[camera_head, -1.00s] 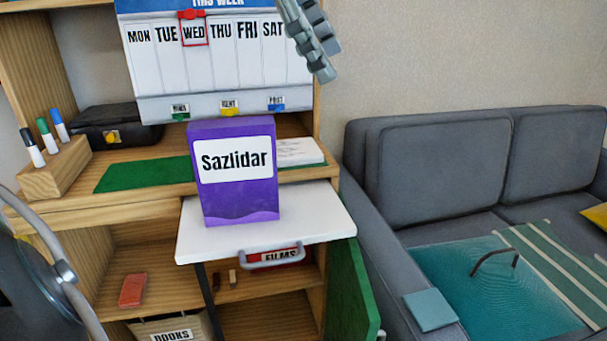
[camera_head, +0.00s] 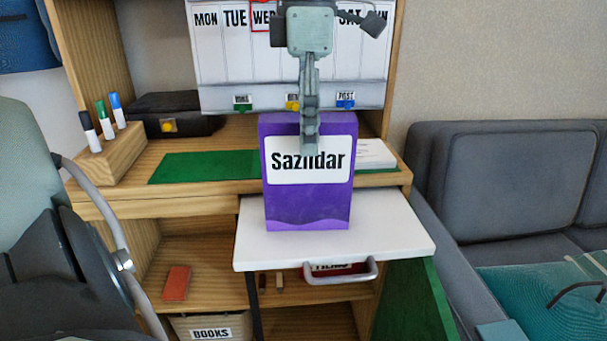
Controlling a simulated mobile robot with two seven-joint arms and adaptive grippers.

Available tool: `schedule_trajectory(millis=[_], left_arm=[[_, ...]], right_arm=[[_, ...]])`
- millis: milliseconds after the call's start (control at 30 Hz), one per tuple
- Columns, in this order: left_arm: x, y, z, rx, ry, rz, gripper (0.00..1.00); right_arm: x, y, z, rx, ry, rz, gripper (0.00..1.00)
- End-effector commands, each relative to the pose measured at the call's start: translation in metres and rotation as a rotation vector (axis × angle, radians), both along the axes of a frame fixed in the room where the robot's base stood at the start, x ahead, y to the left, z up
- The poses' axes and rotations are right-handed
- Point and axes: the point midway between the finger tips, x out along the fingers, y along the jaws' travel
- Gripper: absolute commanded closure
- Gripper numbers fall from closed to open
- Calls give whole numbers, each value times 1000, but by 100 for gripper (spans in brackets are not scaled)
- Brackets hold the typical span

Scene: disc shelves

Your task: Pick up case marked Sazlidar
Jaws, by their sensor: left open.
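The purple case marked Sazlidar (camera_head: 308,208) stands upright on the white pull-out shelf (camera_head: 400,240) of the wooden desk. Its white label faces me. My left gripper (camera_head: 309,145) hangs down from the top of the picture in front of the case, its finger covering the middle of the label. It is seen edge-on; it is open and holds nothing. I cannot tell whether it touches the case. My right gripper is not in view.
A pen block (camera_head: 115,155), a black box (camera_head: 165,115) and a green mat (camera_head: 203,168) are on the desk. A weekly planner (camera_head: 225,65) stands behind. A dark grey chair (camera_head: 50,240) is at the left, a grey sofa (camera_head: 500,180) at the right.

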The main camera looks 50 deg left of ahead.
Motion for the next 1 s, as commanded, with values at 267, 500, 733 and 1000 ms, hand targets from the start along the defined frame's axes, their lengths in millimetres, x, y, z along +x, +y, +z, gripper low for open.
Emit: schedule_trajectory(millis=[267, 500, 733, 1000], left_arm=[[4, 5, -38, -2, 3, -1, 40], [5, 5, -59, -1, -2, -2, 40], [5, 5, -58, 0, -3, -2, 45], [5, 5, -58, 0, -3, -2, 78]], right_arm=[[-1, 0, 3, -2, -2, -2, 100], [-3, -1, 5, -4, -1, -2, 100], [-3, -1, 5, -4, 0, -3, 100], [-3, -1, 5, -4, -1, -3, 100]])
